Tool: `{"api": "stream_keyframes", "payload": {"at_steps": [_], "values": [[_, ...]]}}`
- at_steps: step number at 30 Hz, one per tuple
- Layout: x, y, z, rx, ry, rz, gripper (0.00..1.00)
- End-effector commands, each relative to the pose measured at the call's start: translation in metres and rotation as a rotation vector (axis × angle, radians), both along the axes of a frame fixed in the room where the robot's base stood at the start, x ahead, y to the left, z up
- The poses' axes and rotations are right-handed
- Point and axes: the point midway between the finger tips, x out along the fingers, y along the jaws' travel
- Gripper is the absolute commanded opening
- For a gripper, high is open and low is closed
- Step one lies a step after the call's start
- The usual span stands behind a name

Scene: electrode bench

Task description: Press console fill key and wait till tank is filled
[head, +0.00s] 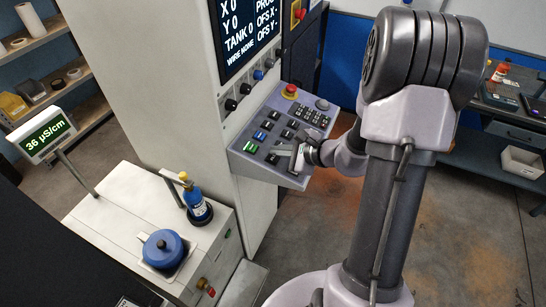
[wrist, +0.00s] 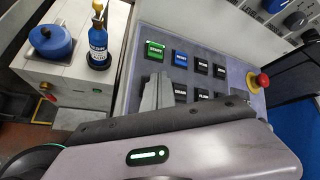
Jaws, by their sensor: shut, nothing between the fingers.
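The console panel (head: 241,161) slopes out from the tall machine cabinet. It carries a green START key (wrist: 154,50), a blue key (wrist: 180,58) and several black keys. A lower-row black key (wrist: 181,91) seems to read DRAIN. I cannot make out a fill key; my fingers hide the spot left of that key. My gripper (wrist: 157,91) is shut and empty, its fingertips over the lower row's left end. In the head view my gripper (head: 281,150) is low over the keys; contact cannot be told. The screen (head: 238,35) reads TANK 0 and WIRE NONE.
A red emergency button (head: 290,90) sits at the panel's far end, beyond the keys. Left of the console, a white cabinet (head: 112,205) bears a blue bottle (head: 196,202) and a blue-lidded pot (head: 162,248). A meter (head: 43,134) reads 36 µS/cm.

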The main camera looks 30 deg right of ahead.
Motion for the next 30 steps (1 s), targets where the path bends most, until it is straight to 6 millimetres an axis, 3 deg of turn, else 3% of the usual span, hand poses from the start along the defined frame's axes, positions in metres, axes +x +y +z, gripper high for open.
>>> {"api": "stream_keyframes", "payload": {"at_steps": [30], "values": [[0.0016, 0.0013, -0.0097, 0.000, 0.000, 0.000, 0.00]]}}
